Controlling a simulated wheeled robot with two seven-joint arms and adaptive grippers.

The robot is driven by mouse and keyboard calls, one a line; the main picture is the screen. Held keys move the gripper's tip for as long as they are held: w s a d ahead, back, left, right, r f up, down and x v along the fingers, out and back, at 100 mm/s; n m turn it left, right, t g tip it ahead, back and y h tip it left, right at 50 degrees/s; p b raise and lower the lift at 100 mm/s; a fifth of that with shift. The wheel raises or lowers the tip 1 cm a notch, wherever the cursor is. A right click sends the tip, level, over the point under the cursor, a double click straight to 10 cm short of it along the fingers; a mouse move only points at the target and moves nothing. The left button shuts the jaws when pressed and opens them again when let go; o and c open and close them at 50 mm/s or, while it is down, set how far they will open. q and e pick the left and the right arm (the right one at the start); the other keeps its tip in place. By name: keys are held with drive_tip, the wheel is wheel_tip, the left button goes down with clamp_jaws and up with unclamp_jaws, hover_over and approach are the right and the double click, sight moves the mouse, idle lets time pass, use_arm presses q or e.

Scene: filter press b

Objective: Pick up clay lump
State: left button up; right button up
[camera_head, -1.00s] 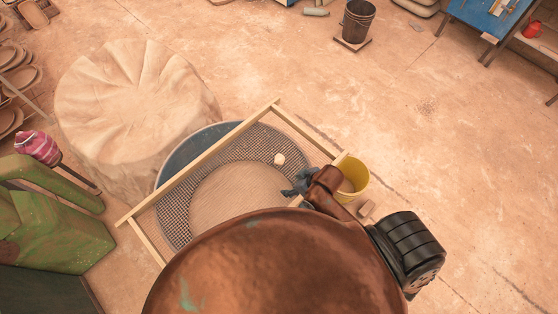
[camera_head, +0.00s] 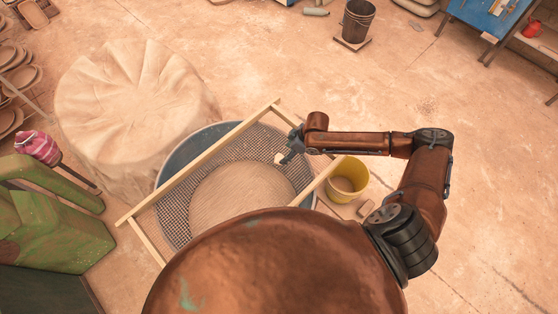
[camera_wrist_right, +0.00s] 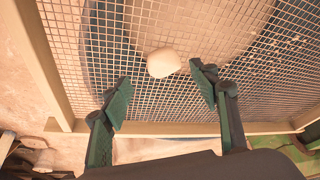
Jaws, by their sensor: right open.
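The clay lump (camera_head: 279,157) is a small pale rounded piece on the mesh of the wood-framed sieve (camera_head: 230,137). In the right wrist view the clay lump (camera_wrist_right: 163,63) lies on the wire grid, a little beyond the fingertips and roughly centred between them. My right gripper (camera_head: 289,155) is open, right beside the lump in the head view and partly over its edge. In the right wrist view its two green fingers (camera_wrist_right: 160,90) are spread apart with nothing between them. My left gripper is not in view.
The sieve rests over a blue-grey tub (camera_head: 180,160). A yellow bucket (camera_head: 349,178) stands just right of the frame, under my right arm. A cloth-covered round form (camera_head: 130,105) stands at the left. The floor beyond is mostly open.

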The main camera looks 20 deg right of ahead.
sight(280, 158)
drive_tip(key=x, duration=0.7)
drive_tip(key=shift+s+a, duration=0.1)
drive_tip(key=shift+a, duration=0.35)
drive_tip(key=c, duration=1.2)
drive_tip(key=shift+c, duration=0.2)
drive_tip(key=shift+r, duration=0.1)
